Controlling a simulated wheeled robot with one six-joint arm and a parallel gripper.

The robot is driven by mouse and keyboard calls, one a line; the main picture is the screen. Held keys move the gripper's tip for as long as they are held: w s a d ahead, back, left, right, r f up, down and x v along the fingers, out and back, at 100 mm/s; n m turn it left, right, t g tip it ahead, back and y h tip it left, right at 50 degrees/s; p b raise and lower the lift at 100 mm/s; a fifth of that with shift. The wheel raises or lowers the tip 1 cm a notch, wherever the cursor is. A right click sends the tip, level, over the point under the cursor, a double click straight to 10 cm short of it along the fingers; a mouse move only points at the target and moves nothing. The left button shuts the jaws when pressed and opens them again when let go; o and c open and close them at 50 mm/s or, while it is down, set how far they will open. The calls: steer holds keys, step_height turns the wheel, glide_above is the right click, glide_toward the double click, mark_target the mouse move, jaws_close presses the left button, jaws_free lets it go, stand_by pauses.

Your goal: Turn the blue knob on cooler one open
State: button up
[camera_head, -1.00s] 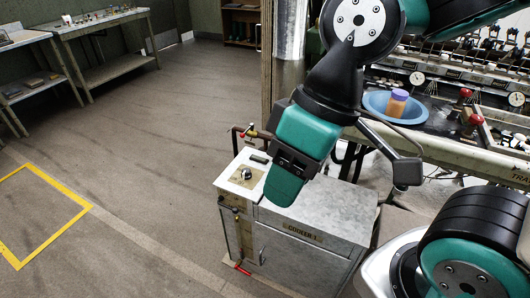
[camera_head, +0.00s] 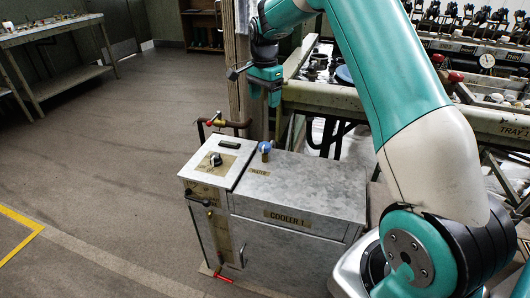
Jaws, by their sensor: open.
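Cooler one (camera_head: 335,190) is a grey metal cabinet with a "COOLER 1" plate on its front. The blue knob (camera_head: 265,147) stands upright on its top, near the back left, behind a small "WATER" label. My gripper (camera_head: 265,98) is above and behind the knob in the picture, clear of it, with its fingers pointing down. The jaws look small and partly merge with the background; they are open and I see nothing held.
A black dial (camera_head: 215,159) and a dark block (camera_head: 229,144) sit on the cooler's raised left panel. A red-tipped valve and pipe (camera_head: 212,122) rise behind it. The machine frame (camera_head: 325,97) and a post stand behind the gripper. Floor to the left is clear.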

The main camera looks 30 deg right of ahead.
mark_target(265, 144)
step_height(265, 144, down, 17)
steer(key=shift+f+b, duration=0.1)
steer(key=shift+b, duration=0.6)
steer(key=c, duration=0.9)
steer(key=shift+c, duration=0.2)
